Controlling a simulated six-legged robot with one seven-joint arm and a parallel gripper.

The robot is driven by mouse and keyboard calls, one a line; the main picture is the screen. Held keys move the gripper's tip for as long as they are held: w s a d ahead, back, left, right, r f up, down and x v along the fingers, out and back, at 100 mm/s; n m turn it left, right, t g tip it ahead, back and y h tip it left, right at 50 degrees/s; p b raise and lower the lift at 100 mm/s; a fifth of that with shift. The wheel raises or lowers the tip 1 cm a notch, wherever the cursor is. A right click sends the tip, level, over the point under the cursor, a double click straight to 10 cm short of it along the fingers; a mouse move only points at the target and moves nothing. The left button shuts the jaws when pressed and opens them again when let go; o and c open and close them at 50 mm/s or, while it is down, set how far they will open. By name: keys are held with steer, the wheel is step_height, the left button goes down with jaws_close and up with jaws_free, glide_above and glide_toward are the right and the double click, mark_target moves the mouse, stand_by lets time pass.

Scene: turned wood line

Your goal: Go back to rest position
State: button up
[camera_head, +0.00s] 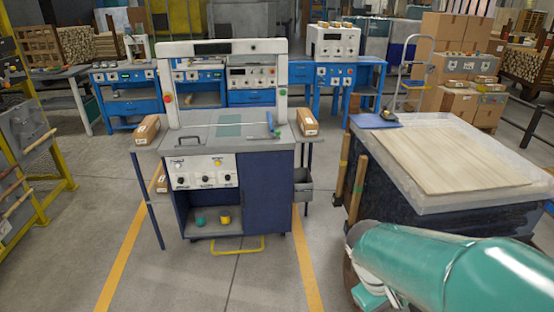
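My teal arm (450,265) reaches in from the lower right corner, in front of the right-hand table. Its far end shows a white joint and a small teal part (370,296) below it. The fingers of my gripper do not show, so whether it is open or holds anything cannot be seen. No rest position is marked in view.
A workstation (262,195) with a white frame stands ahead, with boxes (307,122) on its side shelves. A table (425,205) bearing a wooden board (450,158) stands close on the right. Yellow lines (122,262) mark the open floor. A yellow rack (50,140) is at left.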

steer(key=s+a+r+m+t+y, duration=0.3)
steer(key=a+r+t, duration=0.3)
steer(key=r, duration=0.6)
steer(key=shift+a+r+m+t+y, duration=0.3)
steer(key=shift+a+m+y, duration=0.3)
steer(key=shift+a, duration=0.4)
